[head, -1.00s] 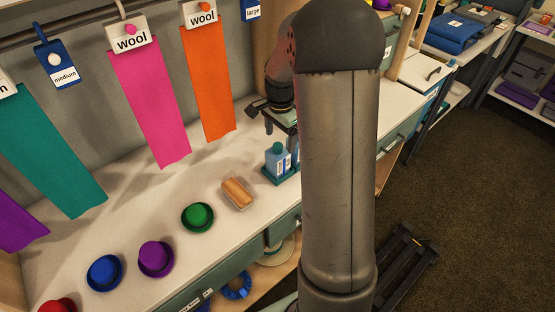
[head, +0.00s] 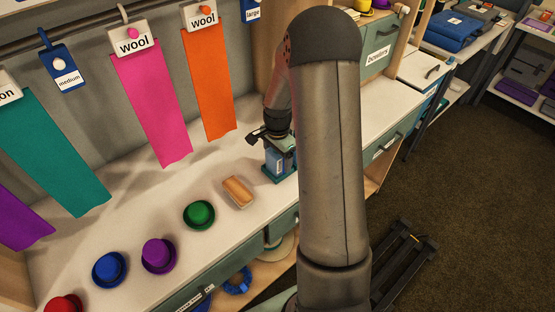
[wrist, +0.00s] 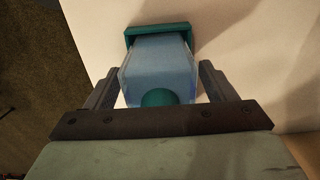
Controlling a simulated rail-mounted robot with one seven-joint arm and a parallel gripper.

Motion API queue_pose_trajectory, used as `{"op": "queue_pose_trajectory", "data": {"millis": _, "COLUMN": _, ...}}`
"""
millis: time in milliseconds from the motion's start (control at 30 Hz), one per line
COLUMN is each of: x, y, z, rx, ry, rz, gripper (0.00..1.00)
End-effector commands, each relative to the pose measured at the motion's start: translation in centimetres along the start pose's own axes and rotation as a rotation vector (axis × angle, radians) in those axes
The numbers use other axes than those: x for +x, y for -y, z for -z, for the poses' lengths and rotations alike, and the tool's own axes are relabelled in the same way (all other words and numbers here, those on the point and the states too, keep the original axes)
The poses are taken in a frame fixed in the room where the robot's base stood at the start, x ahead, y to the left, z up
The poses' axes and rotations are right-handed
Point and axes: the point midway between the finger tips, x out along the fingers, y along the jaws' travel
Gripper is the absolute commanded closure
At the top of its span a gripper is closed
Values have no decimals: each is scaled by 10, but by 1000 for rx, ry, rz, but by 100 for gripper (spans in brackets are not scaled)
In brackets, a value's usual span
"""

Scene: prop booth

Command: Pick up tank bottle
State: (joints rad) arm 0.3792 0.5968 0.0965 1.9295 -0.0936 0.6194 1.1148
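The tank bottle is a blue, clear-sided bottle (wrist: 157,66) with a round green cap; in the wrist view it stands upright on a teal base (wrist: 158,31). My gripper (wrist: 156,84) is open, with one finger on each side of the bottle and a thin gap visible on both sides. In the head view the bottle (head: 280,164) is at the counter's middle, in the teal holder (head: 272,175), partly hidden by my arm. My gripper (head: 278,148) is over its top there, and the cap is hidden.
A wooden brush-like block (head: 238,191) and small hats, green (head: 199,212), purple (head: 159,255) and blue (head: 109,268), lie left of the bottle. Hanging cloth swatches, pink (head: 152,105) and orange (head: 209,85), line the back wall.

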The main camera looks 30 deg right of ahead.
Motion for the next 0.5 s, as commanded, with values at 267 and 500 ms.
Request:
{"op": "queue_pose_trajectory", "data": {"millis": 267, "x": -1, "y": 0, "z": 0, "rx": 0, "ry": 0, "rz": 1, "gripper": 77}}
{"op": "queue_pose_trajectory", "data": {"millis": 500, "x": -2, "y": 0, "z": 0, "rx": 0, "ry": -1, "rz": 1, "gripper": 77}}
